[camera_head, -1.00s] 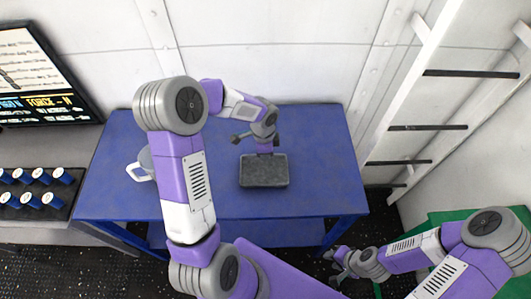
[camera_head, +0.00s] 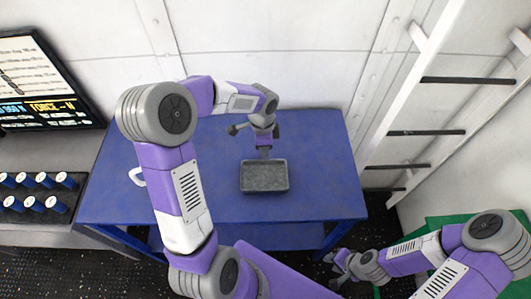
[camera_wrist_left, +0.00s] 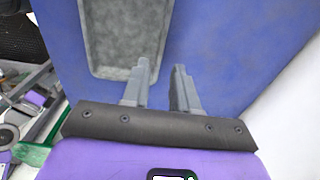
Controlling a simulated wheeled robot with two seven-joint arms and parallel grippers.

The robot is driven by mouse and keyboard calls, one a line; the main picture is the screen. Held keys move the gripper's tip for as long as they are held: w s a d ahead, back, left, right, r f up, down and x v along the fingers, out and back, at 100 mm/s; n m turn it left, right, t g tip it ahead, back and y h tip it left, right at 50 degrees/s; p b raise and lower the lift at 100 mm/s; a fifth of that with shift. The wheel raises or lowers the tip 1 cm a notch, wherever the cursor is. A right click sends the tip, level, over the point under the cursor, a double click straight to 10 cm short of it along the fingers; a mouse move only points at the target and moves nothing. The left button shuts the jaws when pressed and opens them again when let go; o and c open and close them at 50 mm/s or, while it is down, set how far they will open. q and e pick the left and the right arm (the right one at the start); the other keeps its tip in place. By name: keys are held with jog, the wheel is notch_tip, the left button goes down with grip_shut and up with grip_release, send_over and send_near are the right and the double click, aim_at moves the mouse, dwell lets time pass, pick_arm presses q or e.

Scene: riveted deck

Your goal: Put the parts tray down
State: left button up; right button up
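The parts tray (camera_head: 264,187), a grey shallow rectangular tray, lies flat on the blue table (camera_head: 315,160). In the left wrist view the tray (camera_wrist_left: 118,35) fills the upper middle, empty inside. My left gripper (camera_head: 264,154) is at the tray's far edge. In the left wrist view my left gripper (camera_wrist_left: 162,64) has its fingers apart. One finger overlaps the tray's corner in the picture and the other is over bare table, with blue table showing between them. My right gripper (camera_head: 337,266) hangs low beyond the table's front right corner; its fingers are too small to read.
A white handle (camera_head: 136,176) shows at the table's left, its body hidden by my left arm. Several blue-capped items (camera_head: 38,190) stand in a dark rack at the far left. A ladder (camera_head: 420,120) stands right of the table. The table's right part is clear.

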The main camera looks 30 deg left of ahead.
pick_arm(q)
notch_tip(320, 180, up, 5)
jog(key=shift+p, duration=0.35)
dwell(0.3)
